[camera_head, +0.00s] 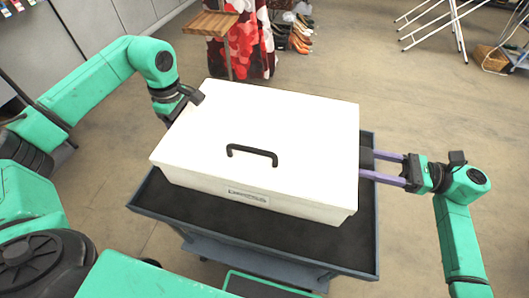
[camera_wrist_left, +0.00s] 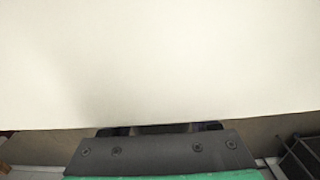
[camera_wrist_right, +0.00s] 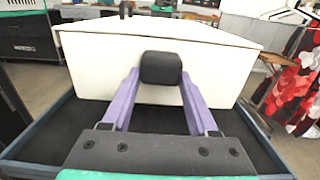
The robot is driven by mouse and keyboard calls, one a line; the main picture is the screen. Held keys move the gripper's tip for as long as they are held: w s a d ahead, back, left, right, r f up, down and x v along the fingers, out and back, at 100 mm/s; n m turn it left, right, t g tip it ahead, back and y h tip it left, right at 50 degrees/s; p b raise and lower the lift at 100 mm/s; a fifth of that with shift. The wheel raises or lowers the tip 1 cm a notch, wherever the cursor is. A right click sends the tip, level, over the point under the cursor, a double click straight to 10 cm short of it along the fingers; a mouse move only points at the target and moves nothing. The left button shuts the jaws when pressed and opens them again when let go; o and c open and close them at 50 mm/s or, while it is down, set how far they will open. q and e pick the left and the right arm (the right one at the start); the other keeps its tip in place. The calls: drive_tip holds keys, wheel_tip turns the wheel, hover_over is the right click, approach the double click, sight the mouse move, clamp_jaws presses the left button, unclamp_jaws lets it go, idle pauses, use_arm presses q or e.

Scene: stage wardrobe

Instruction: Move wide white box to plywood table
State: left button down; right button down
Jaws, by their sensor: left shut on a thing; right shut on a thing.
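The wide white box (camera_head: 265,115), with a black lid handle (camera_head: 252,154) and a small front label, is over the dark tray of a cart (camera_head: 240,235). I cannot tell whether it rests there or is slightly raised. My right gripper (camera_head: 368,163) is shut on the box's black side grip (camera_wrist_right: 161,68), its purple fingers on either side. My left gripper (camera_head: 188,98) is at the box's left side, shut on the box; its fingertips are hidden. In the left wrist view the box wall (camera_wrist_left: 160,60) fills most of the picture. I cannot identify a plywood table for sure.
A small wooden-topped stand (camera_head: 211,22) is beyond the box, by a red patterned garment (camera_head: 250,45) and shoes (camera_head: 300,35). White folding racks (camera_head: 440,22) and a wicker basket (camera_head: 491,58) are at the far right. Floor between is clear.

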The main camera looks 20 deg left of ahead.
idle(0.3)
